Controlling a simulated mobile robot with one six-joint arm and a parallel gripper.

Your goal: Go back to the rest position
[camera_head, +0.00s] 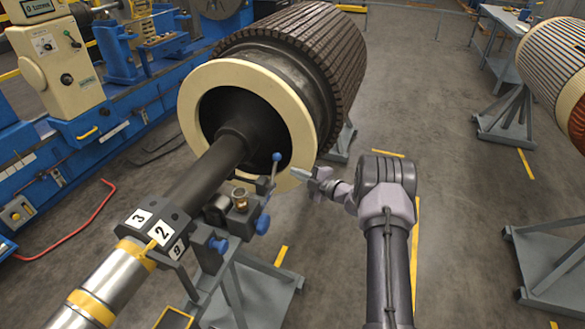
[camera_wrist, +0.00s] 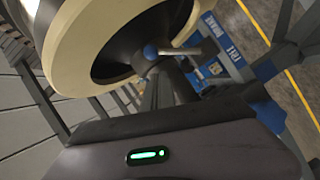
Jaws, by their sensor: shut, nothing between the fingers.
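My gripper (camera_head: 303,174) is in the middle of the head view, at the end of my arm, which comes up from the bottom. It is shut and empty. It appears just right of the cream end ring (camera_head: 306,128) of the large dark rotor (camera_head: 310,45); I cannot tell the exact gap. In the wrist view the cream ring (camera_wrist: 75,75) fills the upper left, and a dark housing with a green light covers the bottom. The fingertips cannot be made out there.
The rotor's shaft (camera_head: 205,172) rests at a grey stand with blue knobs and a blue-tipped lever (camera_head: 276,157). A second rotor (camera_head: 560,70) stands at the right on grey stands. A blue machine (camera_head: 105,130) is at the left. Grey floor (camera_head: 440,130) is clear between the rotors.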

